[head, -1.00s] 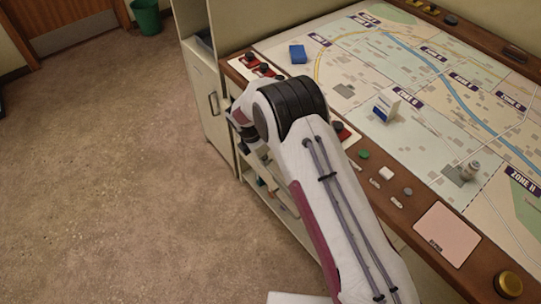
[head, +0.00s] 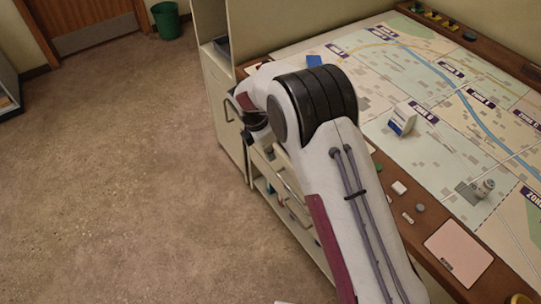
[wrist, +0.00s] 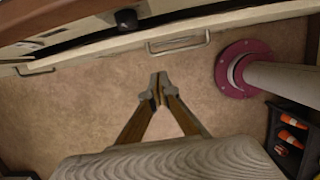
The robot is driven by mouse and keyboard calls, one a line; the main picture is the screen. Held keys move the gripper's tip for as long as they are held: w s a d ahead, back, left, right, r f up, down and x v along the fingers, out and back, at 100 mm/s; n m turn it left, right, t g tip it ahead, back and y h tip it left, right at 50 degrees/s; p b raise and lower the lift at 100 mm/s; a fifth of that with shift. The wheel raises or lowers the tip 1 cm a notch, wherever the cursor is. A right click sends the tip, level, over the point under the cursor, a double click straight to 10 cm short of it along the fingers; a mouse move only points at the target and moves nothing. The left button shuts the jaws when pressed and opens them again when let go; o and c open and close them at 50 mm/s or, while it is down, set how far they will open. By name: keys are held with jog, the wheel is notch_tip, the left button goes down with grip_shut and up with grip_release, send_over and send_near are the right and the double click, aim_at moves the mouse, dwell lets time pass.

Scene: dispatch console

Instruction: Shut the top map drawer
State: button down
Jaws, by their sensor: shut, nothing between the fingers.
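The top map drawer stands out a little from under the console. In the wrist view its pale front (wrist: 95,60) with a metal bar handle (wrist: 180,44) runs across the top, and a dark gap shows between it and the wooden console edge. In the head view my arm hides much of the drawer. My gripper (wrist: 157,80) is shut and empty, its fingertips together. In the wrist view it appears below the handle with carpet behind it, apart from the drawer front. The head view hides the fingers behind my arm.
The map table (head: 440,150) carries a small white-and-blue box (head: 402,120) and several buttons along its wooden edge. A cabinet (head: 222,100) stands beside it. Open carpet (head: 130,190) lies to the left. A dark tray with orange items (wrist: 292,135) shows at the wrist view's right.

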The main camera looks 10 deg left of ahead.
jog(key=c, duration=2.4)
grip_release()
jog(key=shift+c, duration=0.2)
jog(key=shift+r, duration=2.2)
notch_tip(320, 180, down, 11)
jog(key=m+t+y, duration=0.4)
jog(key=y, duration=0.2)
jog(key=s+d+r+m+t+y, duration=0.3)
jog(key=s+d+r+m+t, duration=0.4)
jog(key=d+r, duration=0.4)
notch_tip(320, 180, down, 20)
jog(key=t, duration=0.1)
jog(key=shift+s+a+n, duration=0.2)
jog(key=shift+a+n, duration=0.05)
jog(key=shift+n, duration=0.05)
